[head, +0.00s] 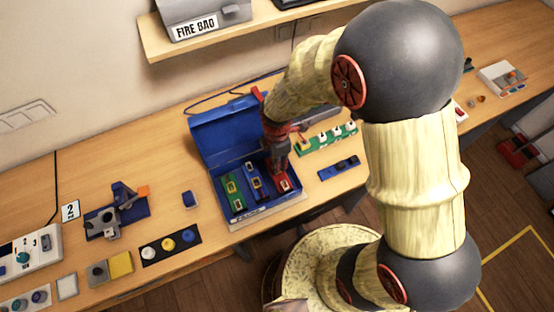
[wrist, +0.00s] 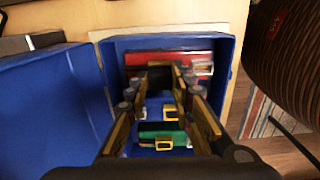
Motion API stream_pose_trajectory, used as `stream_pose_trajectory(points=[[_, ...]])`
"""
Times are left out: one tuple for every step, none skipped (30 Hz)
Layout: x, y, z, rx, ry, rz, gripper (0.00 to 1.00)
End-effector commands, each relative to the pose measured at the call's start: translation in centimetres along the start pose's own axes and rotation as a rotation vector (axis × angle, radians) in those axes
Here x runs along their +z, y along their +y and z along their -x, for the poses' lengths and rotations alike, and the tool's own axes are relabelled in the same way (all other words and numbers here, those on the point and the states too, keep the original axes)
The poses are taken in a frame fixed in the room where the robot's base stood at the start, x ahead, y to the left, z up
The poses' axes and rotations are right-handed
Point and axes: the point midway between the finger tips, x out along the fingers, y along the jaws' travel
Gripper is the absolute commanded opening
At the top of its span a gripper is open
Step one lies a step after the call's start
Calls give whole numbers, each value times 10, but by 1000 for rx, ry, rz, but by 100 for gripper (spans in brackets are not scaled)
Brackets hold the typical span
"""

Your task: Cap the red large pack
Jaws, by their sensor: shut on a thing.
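The red large pack (head: 284,184) lies in the right side of an open blue box (head: 217,211). In the wrist view the red pack (wrist: 150,56) lies along the far wall. My gripper (head: 276,163) reaches down over it, pointing into the box. In the wrist view its fingertips (wrist: 163,75) are shut on a small dark piece at the red pack's near edge. The fingers hide most of that piece, so I cannot tell whether it is a cap or whether it is seated. A blue pack (head: 254,180) and a green pack (head: 231,192) lie beside the red one.
The box's raised blue lid (head: 225,130) stands behind it. A green board (head: 322,141) and a blue strip with dark pieces (head: 338,168) lie to the right. A black strip with round knobs (head: 170,246) lies left. A shelf (head: 200,40) hangs above. Some bench left of the box is clear.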

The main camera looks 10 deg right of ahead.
Motion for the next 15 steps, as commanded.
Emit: stream_pose_trajectory(points=[[0,0,-2,0,0,0,6],[0,0,-3,0,0,0,6],[0,0,-4,0,0,0,6],[0,0,-4,0,0,0,6],[0,0,-5,0,0,0,6],[0,0,-6,0,0,0,6],[0,0,-6,0,0,0,6],[0,0,-7,0,0,0,6],[0,0,-8,0,0,0,6],[0,0,-9,0,0,0,6],[0,0,-10,0,0,0,6],[0,0,-10,0,0,0,6],[0,0,-11,0,0,0,6],[0,0,-12,0,0,0,6],[0,0,-13,0,0,0,6]])
